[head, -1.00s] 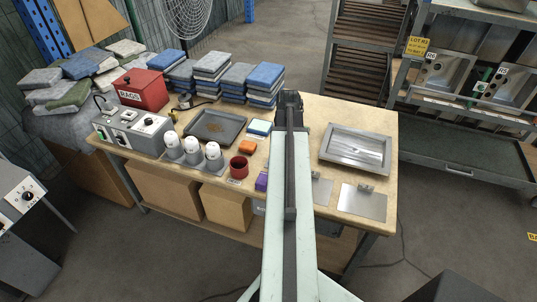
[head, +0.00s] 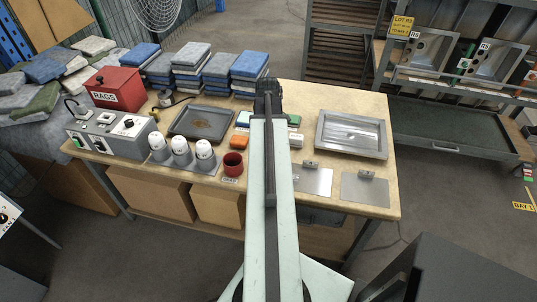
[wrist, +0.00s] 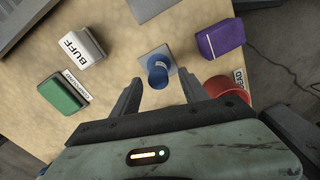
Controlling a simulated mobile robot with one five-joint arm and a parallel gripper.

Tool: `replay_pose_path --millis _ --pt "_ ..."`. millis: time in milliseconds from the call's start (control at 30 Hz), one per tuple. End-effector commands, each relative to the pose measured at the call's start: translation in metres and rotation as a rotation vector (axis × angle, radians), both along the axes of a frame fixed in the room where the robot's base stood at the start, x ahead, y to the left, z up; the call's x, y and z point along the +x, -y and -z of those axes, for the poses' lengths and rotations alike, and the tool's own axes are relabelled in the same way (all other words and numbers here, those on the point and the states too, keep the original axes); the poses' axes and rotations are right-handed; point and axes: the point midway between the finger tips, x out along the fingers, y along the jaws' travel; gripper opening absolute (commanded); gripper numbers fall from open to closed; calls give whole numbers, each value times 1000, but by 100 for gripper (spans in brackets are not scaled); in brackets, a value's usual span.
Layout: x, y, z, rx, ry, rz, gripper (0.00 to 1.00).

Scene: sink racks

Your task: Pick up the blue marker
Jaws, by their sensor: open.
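The blue marker (wrist: 157,72) is a short blue cylinder on a small grey-blue square plate in the wrist view. It stands in the gap ahead of my gripper (wrist: 161,88), whose two dark fingers are apart and empty on either side. I cannot tell whether the fingertips are level with it. In the head view my gripper (head: 267,95) is at the far end of my pale arm over the bench, and the arm hides the marker.
A purple block (wrist: 220,38) and a red cup (wrist: 228,88) are to the right of the marker. A white BUFF block (wrist: 82,46) and a green block (wrist: 62,95) are to the left. A steel basin (head: 351,135) lies on the bench (head: 215,205).

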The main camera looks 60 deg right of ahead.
Motion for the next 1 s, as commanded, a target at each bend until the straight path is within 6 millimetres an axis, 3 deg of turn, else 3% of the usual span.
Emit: replay_pose_path --millis 300,567,600,767,800,1000 --pt "2 3 50 0 0 2 52" --pt "1 3 50 0 0 3 52" --pt "1 3 50 0 0 3 49" --pt "1 3 50 0 0 3 5" --pt "1 3 50 0 0 4 0" --pt "1 3 50 0 0 4 0"
